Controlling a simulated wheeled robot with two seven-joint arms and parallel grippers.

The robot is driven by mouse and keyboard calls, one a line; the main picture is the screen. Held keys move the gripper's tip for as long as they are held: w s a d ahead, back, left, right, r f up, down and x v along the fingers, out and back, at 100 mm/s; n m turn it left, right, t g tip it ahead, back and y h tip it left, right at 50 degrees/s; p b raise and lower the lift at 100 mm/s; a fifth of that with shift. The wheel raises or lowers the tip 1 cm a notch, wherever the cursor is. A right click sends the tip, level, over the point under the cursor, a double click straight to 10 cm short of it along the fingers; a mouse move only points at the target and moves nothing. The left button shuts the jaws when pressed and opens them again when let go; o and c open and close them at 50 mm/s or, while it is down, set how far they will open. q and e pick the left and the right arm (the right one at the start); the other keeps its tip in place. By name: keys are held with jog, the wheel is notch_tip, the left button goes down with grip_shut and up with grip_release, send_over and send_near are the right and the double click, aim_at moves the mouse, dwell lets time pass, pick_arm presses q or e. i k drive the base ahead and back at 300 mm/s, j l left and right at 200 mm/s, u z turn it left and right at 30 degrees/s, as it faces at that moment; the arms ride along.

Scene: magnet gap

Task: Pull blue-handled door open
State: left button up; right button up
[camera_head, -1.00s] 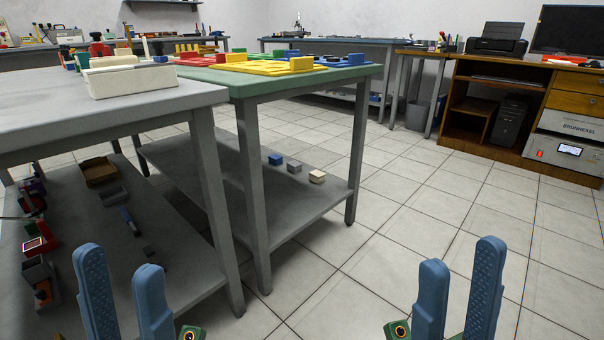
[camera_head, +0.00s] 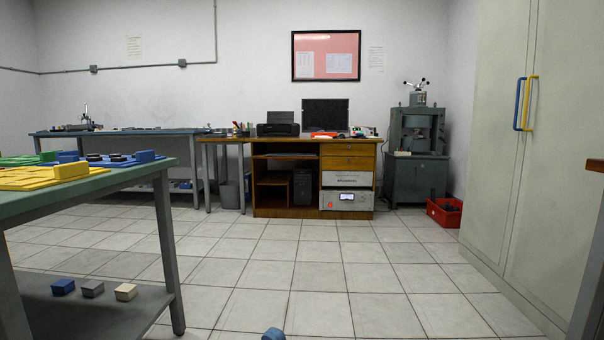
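A tall pale cabinet stands at the right of the head view. Its left door (camera_head: 492,150) carries a blue vertical bar handle (camera_head: 518,104). Its right door (camera_head: 565,170) carries a yellow handle (camera_head: 530,104) right beside the blue one. Both doors look shut, with a narrow seam between them. Only one blue fingertip (camera_head: 273,334) of mine shows, at the bottom edge, far from the handles. I cannot tell which gripper it belongs to, and the rest of both grippers is out of view.
A green-topped table (camera_head: 115,180) with a lower shelf stands at the left. A wooden desk (camera_head: 300,150), a grey machine (camera_head: 417,140) and a red crate (camera_head: 443,212) stand at the back. The tiled floor (camera_head: 320,270) in the middle is clear. A dark edge cuts into the far right.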

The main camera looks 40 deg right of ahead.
aim_at(508, 30)
jog(key=z, duration=2.4)
